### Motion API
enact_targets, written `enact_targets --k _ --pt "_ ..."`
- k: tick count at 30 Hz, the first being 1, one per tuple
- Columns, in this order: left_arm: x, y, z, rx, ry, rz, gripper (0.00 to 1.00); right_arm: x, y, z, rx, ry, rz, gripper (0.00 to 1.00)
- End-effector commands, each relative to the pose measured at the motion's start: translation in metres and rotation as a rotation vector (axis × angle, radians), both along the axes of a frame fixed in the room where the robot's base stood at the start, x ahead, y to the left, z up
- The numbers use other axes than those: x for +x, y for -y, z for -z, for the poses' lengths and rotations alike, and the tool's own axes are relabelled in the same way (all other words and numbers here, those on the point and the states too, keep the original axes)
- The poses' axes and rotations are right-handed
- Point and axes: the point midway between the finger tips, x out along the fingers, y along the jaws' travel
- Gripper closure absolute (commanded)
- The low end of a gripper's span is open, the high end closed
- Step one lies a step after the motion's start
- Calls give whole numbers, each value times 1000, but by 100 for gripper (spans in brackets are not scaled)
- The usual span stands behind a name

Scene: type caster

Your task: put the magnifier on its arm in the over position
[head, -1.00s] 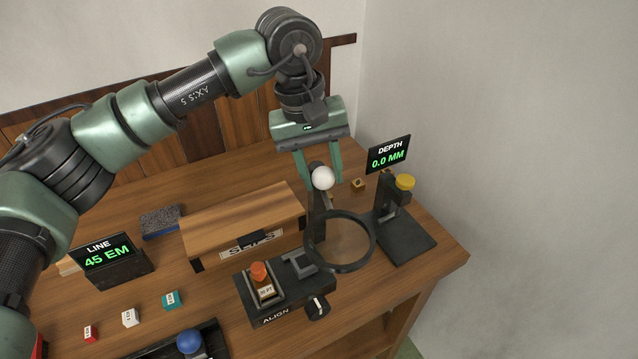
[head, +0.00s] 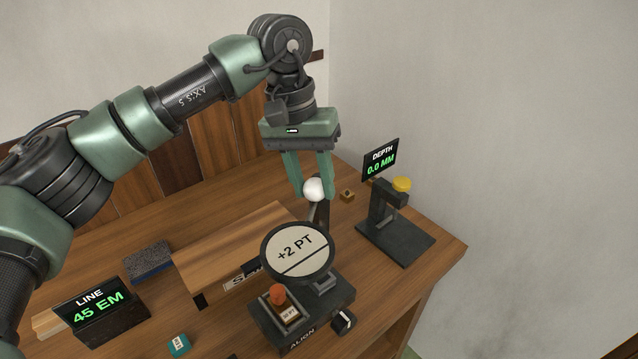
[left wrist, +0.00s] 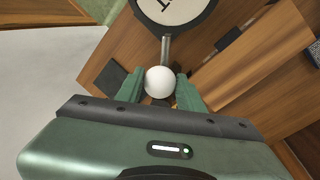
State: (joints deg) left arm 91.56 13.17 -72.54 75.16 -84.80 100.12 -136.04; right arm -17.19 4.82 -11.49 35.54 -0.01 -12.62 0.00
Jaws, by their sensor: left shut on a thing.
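The magnifier (head: 298,252) is a round dark-rimmed lens on a short arm with a white ball knob (head: 314,189). Its lens reads "+2 PT" and, in the head view, lies above the back part of the dark ALIGN fixture (head: 318,314). My left gripper (head: 312,194) is shut on the ball knob, its green fingers on either side. The left wrist view shows the ball (left wrist: 160,82) between the fingers and part of the lens (left wrist: 172,10) beyond it. The arm's pivot is partly hidden. My right gripper is not in view.
A depth gauge with a yellow cap (head: 402,184) stands to the right.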

Motion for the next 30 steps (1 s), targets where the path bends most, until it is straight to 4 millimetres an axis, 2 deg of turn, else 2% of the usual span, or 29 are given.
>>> enact_targets --k 13,14,16,26,30 --pt "1 -2 -1 0 3 6 100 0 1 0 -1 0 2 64" --pt "1 -2 -1 0 3 6 60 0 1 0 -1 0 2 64" --pt "1 -2 -1 0 3 6 41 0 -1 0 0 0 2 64" --pt "1 -2 -2 -1 2 6 41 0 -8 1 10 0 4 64" --pt "3 -4 -14 -1 4 4 41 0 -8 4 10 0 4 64"
